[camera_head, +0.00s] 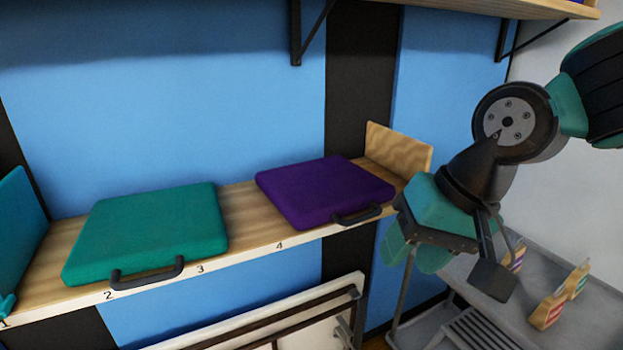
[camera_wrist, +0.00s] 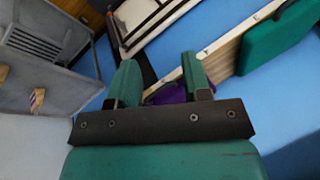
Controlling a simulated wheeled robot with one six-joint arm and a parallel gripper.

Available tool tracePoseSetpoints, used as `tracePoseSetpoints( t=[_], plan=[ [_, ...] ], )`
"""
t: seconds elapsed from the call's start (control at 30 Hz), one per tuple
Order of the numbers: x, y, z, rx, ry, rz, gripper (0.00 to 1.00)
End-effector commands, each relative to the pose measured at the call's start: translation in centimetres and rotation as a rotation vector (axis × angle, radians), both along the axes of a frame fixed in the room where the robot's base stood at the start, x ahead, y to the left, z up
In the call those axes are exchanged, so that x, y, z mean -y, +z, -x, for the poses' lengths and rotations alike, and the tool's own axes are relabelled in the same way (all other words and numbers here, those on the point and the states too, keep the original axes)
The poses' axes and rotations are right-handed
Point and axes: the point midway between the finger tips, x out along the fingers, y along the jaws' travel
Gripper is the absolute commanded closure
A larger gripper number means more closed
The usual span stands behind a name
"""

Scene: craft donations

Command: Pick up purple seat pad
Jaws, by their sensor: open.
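The purple seat pad (camera_head: 322,190) lies flat on the wooden wall shelf (camera_head: 240,212), right of the number 4. Its dark handle (camera_head: 357,215) sticks out over the front edge. My gripper (camera_head: 413,254) is open and empty, right of the pad and near the shelf's right end, apart from the handle. In the wrist view my two teal fingers (camera_wrist: 160,76) are spread. A piece of the purple pad (camera_wrist: 170,94) shows between and beyond them; most of it is hidden by the gripper body.
A teal seat pad (camera_head: 150,236) with a dark handle lies left on the shelf. A wooden end board (camera_head: 398,150) stands behind the purple pad's right side. A grey table (camera_head: 560,320) with small labelled blocks (camera_head: 546,310) is lower right. A white-framed rack (camera_head: 290,318) is below.

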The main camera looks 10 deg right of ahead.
Motion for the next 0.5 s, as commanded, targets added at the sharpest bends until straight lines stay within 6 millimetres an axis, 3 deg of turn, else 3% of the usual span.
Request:
tracePoseSetpoints(
  t=[0.1, 0.2, 0.33, 0.5],
  plan=[
    [1.6, 2.3, -5.4, -0.014, -0.41, -0.08, 0.56],
    [3.1, 3.5, -8.9, -0.016, -0.7, -0.161, 0.56],
    [4.8, 4.5, -11.8, -0.016, -0.95, -0.247, 0.56],
    [5.4, 3.9, -13.5, -0.02, -1.06, -0.29, 0.56]
  ],
)
